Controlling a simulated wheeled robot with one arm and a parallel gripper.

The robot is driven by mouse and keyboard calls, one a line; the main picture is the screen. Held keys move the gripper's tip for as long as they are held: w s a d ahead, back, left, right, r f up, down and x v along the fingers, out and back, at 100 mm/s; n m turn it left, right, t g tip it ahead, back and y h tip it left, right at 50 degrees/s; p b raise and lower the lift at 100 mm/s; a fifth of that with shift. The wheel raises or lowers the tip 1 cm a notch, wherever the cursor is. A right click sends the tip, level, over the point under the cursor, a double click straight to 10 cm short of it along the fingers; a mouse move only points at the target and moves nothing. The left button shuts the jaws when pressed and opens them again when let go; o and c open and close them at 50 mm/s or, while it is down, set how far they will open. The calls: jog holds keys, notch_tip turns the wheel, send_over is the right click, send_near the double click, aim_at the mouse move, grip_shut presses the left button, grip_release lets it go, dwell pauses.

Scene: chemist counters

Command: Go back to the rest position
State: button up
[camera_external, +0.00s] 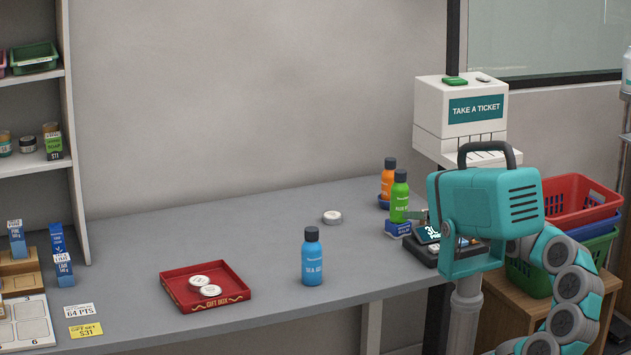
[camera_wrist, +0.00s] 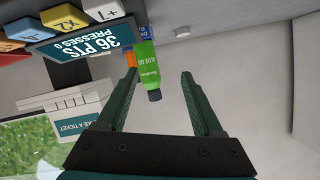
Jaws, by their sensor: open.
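My gripper (camera_wrist: 158,72) is open. In the wrist view its two dark green fingers stand wide apart with nothing held between them. In the external view the teal housing of my gripper (camera_external: 490,215) hangs at the right end of the counter, by the keypad device; its fingers are mostly hidden there. A green bottle (camera_external: 399,199) stands upright just left of the housing. In the wrist view the green bottle (camera_wrist: 147,66) appears upside down between the fingers, with gaps on both sides. An orange bottle (camera_external: 388,181) stands behind it.
A display device (camera_wrist: 85,38) and ticket machine (camera_external: 460,120) are close to my gripper. A blue box (camera_external: 398,229) sits before the green bottle. A blue bottle (camera_external: 312,258), white tin (camera_external: 332,217) and red tray (camera_external: 236,295) stand farther left. Baskets (camera_external: 578,203) are at right.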

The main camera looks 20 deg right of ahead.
jog(key=s+a+f+m+g, duration=0.1)
jog(key=s+a+f, duration=0.1)
jog(key=s, duration=0.2)
jog(key=s+a+f+m+g+y, duration=0.1)
jog(key=s+a+f+g, duration=0.1)
jog(key=s+a+f, duration=0.1)
jog(key=s+a+f+m+g, duration=0.1)
jog(key=s+a+f, duration=0.1)
jog(key=s+a, duration=0.1)
jog(key=shift+s+a+f+g, duration=0.15)
jog(key=shift+s+g, duration=0.05)
jog(key=shift+s, duration=0.25)
jog(key=shift+s+a+f+g, duration=0.1)
jog(key=shift+s+f+g, duration=0.1)
jog(key=shift+s, duration=0.25)
jog(key=s+d+f+n+g, duration=0.1)
jog(key=s+f+g, duration=0.2)
jog(key=f, duration=0.3)
jog(key=s+d+f+n+g+h, duration=0.1)
jog(key=s+f+n+g, duration=0.1)
jog(key=f, duration=0.5)
jog(key=s+d+f+n+g+h, duration=0.1)
jog(key=s+f+n+g, duration=0.1)
jog(key=s+f+g, duration=0.3)
notch_tip(320, 180, down, 2)
jog(key=shift+s+d+f+b, duration=0.1)
jog(key=shift+s+d+b, duration=0.15)
jog(key=shift+s+b, duration=0.25)
jog(key=shift+s, duration=0.1)
